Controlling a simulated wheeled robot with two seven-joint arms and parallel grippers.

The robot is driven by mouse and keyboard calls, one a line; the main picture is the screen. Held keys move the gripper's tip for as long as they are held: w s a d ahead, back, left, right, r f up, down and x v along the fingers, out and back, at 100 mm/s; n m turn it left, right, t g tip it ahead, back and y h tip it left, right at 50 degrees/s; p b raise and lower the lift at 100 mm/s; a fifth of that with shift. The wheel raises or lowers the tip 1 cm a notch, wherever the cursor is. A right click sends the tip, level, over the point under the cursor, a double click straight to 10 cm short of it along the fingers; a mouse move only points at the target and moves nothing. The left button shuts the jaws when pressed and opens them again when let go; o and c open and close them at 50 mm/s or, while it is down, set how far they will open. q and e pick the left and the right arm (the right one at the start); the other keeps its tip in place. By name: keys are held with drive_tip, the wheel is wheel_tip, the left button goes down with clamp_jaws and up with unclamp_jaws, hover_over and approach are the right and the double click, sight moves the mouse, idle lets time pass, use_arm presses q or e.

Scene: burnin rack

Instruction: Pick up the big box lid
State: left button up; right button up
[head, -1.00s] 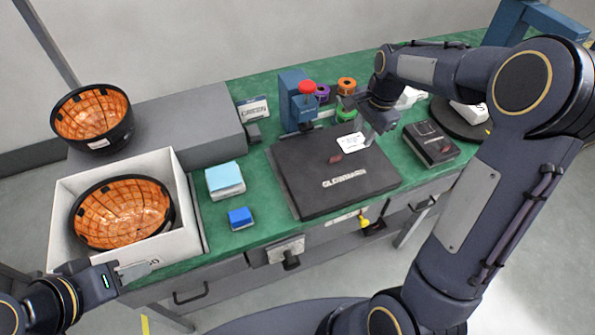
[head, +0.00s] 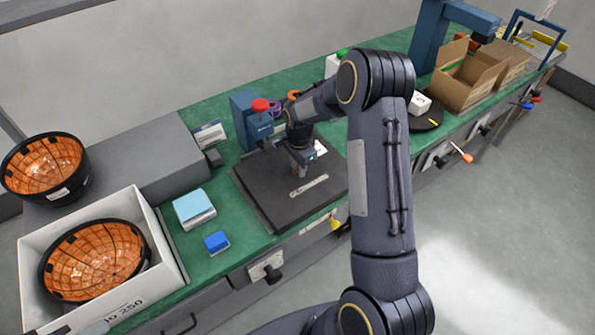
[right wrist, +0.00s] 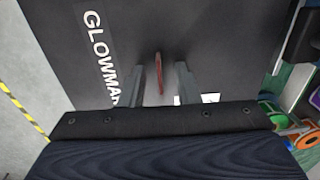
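The big box lid (head: 262,187) is a flat black panel with white lettering, lying on the green bench. In the right wrist view the lid (right wrist: 215,40) fills most of the picture, and a thin red tab (right wrist: 159,72) stands up from it. My right gripper (head: 301,172) is over the lid. In the wrist view its two fingers (right wrist: 160,84) are apart, one on each side of the red tab, with a gap on both sides.
A blue press with a red knob (head: 260,105) stands behind the lid. Blue sticky pads (head: 194,207) and a small blue block (head: 216,241) lie left of it. A white box (head: 160,235) with an orange-lined bowl is further left. Cardboard boxes (head: 465,90) stand at the right.

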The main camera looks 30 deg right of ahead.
clamp_jaws()
drive_tip(key=shift+r, duration=0.2)
idle(0.3)
